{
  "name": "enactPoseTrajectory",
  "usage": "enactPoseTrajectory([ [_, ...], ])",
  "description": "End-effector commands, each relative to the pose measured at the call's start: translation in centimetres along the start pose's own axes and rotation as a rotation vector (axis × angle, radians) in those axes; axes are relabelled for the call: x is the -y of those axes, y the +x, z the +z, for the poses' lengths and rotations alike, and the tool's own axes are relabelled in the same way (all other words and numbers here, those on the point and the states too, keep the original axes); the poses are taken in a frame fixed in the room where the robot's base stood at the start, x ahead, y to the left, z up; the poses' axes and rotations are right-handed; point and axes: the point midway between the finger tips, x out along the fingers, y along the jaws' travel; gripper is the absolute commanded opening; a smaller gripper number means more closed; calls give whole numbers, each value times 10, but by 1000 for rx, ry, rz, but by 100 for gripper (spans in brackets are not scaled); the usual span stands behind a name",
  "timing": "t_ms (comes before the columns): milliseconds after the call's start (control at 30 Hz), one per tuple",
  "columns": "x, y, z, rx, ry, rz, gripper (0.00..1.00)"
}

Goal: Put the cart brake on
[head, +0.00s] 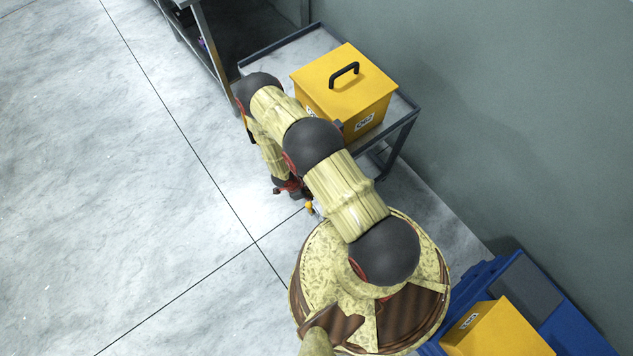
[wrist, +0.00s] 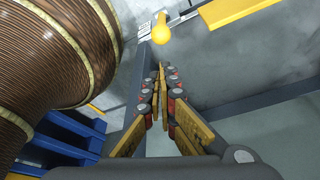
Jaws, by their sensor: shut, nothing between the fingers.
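The cart (head: 303,53) is a grey-topped trolley with a dark frame, standing against the wall in the head view. A yellow knob (head: 310,208) shows low beside its near end. In the wrist view the yellow knob (wrist: 160,30) is rounded, with a narrower end pointing up, and looks like the brake handle. My gripper (head: 293,188) is low beside the cart, partly hidden by my arm. In the wrist view my gripper (wrist: 162,74) is shut and empty, its tips just below the knob in the picture. I cannot tell whether they touch it.
A yellow lidded box (head: 345,85) with a black handle sits on the cart. A dark-framed table (head: 205,45) stands beyond it. A blue pallet (head: 555,315) with another yellow box (head: 497,330) is at lower right. The grey wall bounds the right. The floor at left is clear.

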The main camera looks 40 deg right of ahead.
Motion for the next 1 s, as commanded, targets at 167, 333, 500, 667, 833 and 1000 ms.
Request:
enactPoseTrajectory([
  [167,0,0,0,1,-1,0,0],
  [333,0,4,0,2,-2,1,0],
  [500,-1,25,1,2,-1,2,0],
  [667,-2,54,1,2,-2,3,0],
  [833,-1,80,1,2,-2,2,0],
  [1000,-1,96,1,3,-2,1,0],
])
